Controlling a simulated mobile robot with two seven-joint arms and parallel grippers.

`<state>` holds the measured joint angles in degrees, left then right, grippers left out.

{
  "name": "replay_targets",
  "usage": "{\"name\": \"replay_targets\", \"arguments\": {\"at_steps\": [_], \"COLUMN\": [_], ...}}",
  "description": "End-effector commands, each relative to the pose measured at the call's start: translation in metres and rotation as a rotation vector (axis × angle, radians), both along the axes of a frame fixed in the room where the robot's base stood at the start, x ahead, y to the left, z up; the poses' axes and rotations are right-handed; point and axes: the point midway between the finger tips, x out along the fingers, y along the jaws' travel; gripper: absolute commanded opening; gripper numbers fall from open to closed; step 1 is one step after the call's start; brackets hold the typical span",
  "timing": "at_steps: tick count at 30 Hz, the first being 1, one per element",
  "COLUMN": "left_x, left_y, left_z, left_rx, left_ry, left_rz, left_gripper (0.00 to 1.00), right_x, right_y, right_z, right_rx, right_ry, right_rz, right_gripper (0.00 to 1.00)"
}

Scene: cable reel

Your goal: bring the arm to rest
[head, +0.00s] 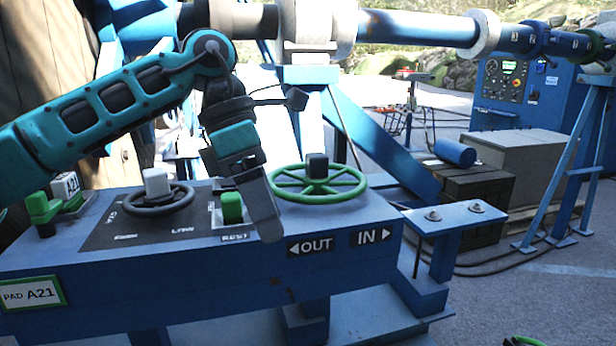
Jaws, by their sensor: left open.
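My left arm (130,110) comes in from the left, bends at a teal elbow and hangs down over the blue control console (190,290). My left gripper (266,225) points down in front of the console top, between the green lever knob (231,207) and the green handwheel (320,186). I see its fingers nearly edge-on; they are open and nothing shows between them. It overlaps the console's front edge in the picture, and I cannot tell whether it touches.
A dark handwheel with a pale knob (156,184) and a green block lever (42,208) stand on the console's left part. A blue bracket (456,216) juts out at right. Crates (476,196) and a blue cabinet (525,105) stand behind.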

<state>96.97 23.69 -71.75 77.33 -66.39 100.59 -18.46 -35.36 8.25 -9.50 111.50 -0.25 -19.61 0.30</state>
Motion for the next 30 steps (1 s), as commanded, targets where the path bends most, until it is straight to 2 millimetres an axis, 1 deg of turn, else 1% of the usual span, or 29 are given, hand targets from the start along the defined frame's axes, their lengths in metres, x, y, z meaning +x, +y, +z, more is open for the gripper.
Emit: {"name": "replay_targets", "arguments": {"at_steps": [1,4,6,9,12,15,19,23,26,29,30], "left_x": [-0.007,-0.024,-0.036,-0.050,-0.058,-0.058,-0.046,-0.026,-0.009,0.005,0.008], "left_y": [-0.017,-0.052,-0.075,-0.102,-0.120,-0.128,-0.126,-0.110,-0.089,-0.062,-0.051], "left_z": [-0.013,-0.031,-0.039,-0.043,-0.041,-0.037,-0.038,-0.051,-0.074,-0.108,-0.124], "left_rx": [-0.077,-0.257,-0.396,-0.593,-0.779,-0.955,-1.161,-1.337,-1.449,-1.538,-1.567], "left_ry": [0.054,0.174,0.272,0.425,0.586,0.754,0.977,1.203,1.372,1.533,1.597], "left_rz": [-0.010,-0.006,0.015,0.072,0.160,0.274,0.466,0.701,0.911,1.145,1.243], "left_gripper": [0.73,0.73,0.73,0.73,0.73,0.73,0.73,0.73,0.73,0.73,0.73], "right_x": [0.003,0.003,0.001,0.000,-0.001,-0.001,-0.003,-0.003,-0.003,-0.003,-0.003], "right_y": [-0.001,-0.001,-0.001,-0.001,-0.001,-0.001,-0.001,-0.001,-0.001,-0.001,-0.001], "right_z": [0.003,0.004,0.004,0.004,0.005,0.005,0.006,0.007,0.008,0.009,0.009], "right_rx": [-0.001,-0.001,-0.002,-0.002,-0.002,-0.002,-0.002,-0.002,-0.002,-0.002,-0.002], "right_ry": [-0.006,-0.007,-0.004,0.000,0.000,0.002,0.005,0.006,0.006,0.007,0.006], "right_rz": [-0.001,-0.002,-0.002,-0.002,-0.002,-0.002,-0.002,-0.002,-0.001,-0.001,-0.001], "right_gripper": [0.43,0.43,0.43,0.43,0.43,0.43,0.43,0.43,0.43,0.43,0.43]}}
